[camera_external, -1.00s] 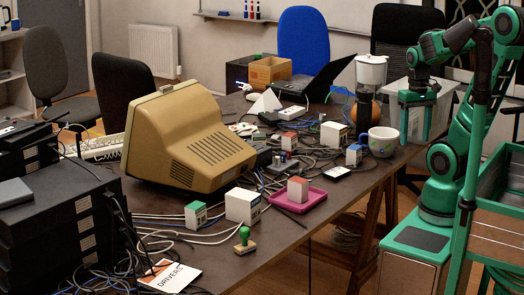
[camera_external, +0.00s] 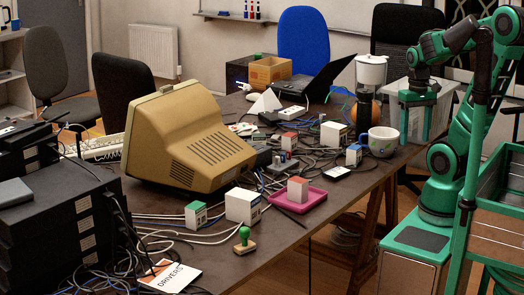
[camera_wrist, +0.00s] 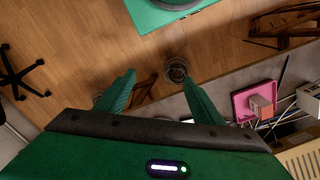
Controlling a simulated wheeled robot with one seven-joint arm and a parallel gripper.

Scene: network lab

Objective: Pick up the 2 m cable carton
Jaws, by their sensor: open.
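Several small cartons stand on the dark table, and I cannot read which is marked 2 m: a green-and-white one (camera_external: 195,215), a larger white one (camera_external: 242,206), a red-topped one (camera_external: 298,190) on the pink tray (camera_external: 312,200), a blue-and-white one (camera_external: 354,155), a red-and-white one (camera_external: 289,140) and a white one (camera_external: 333,135). My gripper (camera_external: 416,128) hangs open and empty at the table's right end, apart from all cartons. In the wrist view, its fingers (camera_wrist: 158,77) are spread, with the red-topped carton (camera_wrist: 260,104) on the tray to their right.
A mug (camera_external: 381,142) and a coffee grinder (camera_external: 368,85) stand near my gripper. A beige monitor (camera_external: 190,135) fills the left middle of the table. Loose cables (camera_external: 268,180) run among the cartons. A green stamp (camera_external: 244,240) lies near the front edge.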

